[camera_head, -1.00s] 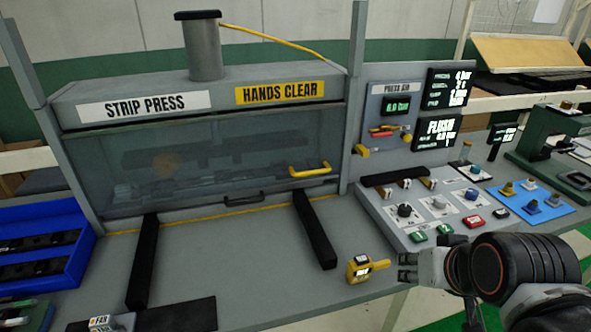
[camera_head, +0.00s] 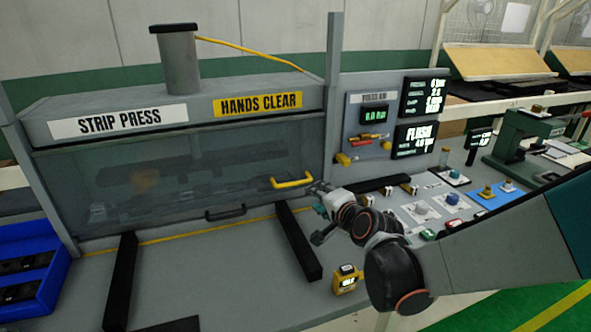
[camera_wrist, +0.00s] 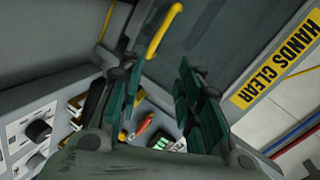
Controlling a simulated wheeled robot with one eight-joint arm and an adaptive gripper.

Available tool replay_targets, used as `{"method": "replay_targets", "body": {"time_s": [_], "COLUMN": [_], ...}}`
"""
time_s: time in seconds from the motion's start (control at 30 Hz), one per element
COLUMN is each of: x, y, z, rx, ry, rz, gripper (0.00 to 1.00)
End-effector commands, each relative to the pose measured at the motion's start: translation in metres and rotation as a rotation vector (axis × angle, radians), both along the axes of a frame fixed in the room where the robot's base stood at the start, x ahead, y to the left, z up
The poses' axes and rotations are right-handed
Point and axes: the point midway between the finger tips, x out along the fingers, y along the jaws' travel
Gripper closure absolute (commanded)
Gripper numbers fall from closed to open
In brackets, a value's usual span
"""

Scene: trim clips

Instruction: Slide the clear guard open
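The clear guard (camera_head: 150,180) is a see-through panel across the front of the strip press, with dark parts dimly visible behind it. It is down over the opening. A black handle (camera_head: 225,213) sits at its lower edge and a yellow handle (camera_head: 292,181) towards its right end. My gripper (camera_head: 318,212) is just right of and below the yellow handle. In the wrist view my gripper (camera_wrist: 160,88) has its green fingers spread with nothing held between them. The yellow handle (camera_wrist: 163,30) lies beyond the fingertips, near the left finger, apparently not gripped.
The press frame's right post (camera_head: 332,100) stands close behind my gripper. Two black rails (camera_head: 298,242) stick out over the bench. A yellow device (camera_head: 346,281) sits below my arm. The button panel (camera_head: 420,210) is to the right, a blue bin (camera_head: 35,265) at left.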

Motion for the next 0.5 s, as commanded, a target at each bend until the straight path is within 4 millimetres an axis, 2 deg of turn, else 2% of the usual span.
{"method": "replay_targets", "body": {"time_s": [0.03,0.2,0.5], "x": [0.010,0.030,0.043], "y": [0.005,0.016,0.021], "z": [-0.008,-0.027,-0.040], "rx": [0.052,0.209,0.302], "ry": [-0.007,-0.022,-0.028], "rz": [-0.014,-0.061,-0.089], "gripper": [0.67,0.67,0.67]}}
